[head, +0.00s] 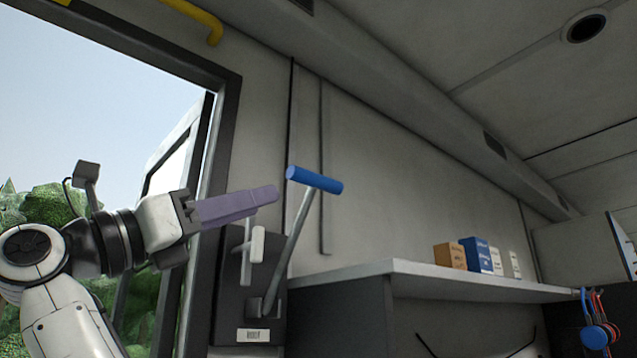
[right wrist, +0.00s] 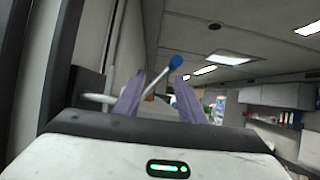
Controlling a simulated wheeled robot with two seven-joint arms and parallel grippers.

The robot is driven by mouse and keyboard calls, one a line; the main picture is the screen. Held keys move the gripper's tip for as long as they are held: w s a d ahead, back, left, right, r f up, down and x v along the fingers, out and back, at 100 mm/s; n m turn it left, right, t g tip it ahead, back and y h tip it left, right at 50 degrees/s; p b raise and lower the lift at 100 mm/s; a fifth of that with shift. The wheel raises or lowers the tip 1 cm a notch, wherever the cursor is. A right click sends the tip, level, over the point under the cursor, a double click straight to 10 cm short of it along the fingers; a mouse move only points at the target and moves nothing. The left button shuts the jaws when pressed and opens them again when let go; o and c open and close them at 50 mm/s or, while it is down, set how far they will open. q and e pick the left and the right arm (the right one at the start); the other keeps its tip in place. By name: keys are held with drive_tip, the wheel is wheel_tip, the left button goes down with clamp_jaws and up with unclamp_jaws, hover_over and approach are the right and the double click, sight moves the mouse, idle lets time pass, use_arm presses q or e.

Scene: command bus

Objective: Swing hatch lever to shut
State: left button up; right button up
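The hatch lever is a grey rod (head: 289,245) with a blue T-shaped grip (head: 314,180). It rises from a dark wall box (head: 250,310) beside the doorway and leans to the right. My right gripper (head: 272,194) comes in from the left with its purple fingers just left of the blue grip, apparently apart from it. In the right wrist view the fingers (right wrist: 159,82) are spread and empty, and the blue grip (right wrist: 175,62) shows beyond their tips. My left gripper is not in view.
A smaller pale handle (head: 257,245) stands on the dark box, close under my fingers. The open doorway frame (head: 230,130) is behind my arm. A shelf (head: 400,268) with several small boxes (head: 480,255) is right of the lever. Blue and red gear (head: 594,330) hangs at far right.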

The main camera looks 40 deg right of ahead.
sight(311, 182)
drive_tip(key=shift+m+y, duration=0.5)
drive_tip(key=s+d+r, duration=0.1)
drive_tip(key=d+r, duration=0.1)
drive_tip(key=d, duration=0.1)
drive_tip(key=s+d+r, duration=0.1)
drive_tip(key=d, duration=0.2)
drive_tip(key=s+d+r+p, duration=0.1)
drive_tip(key=s+d+r, duration=0.1)
drive_tip(key=d, duration=0.2)
drive_tip(key=shift+r, duration=0.35)
drive_tip(key=shift+w, duration=0.1)
drive_tip(key=shift+c, duration=0.4)
clamp_jaws()
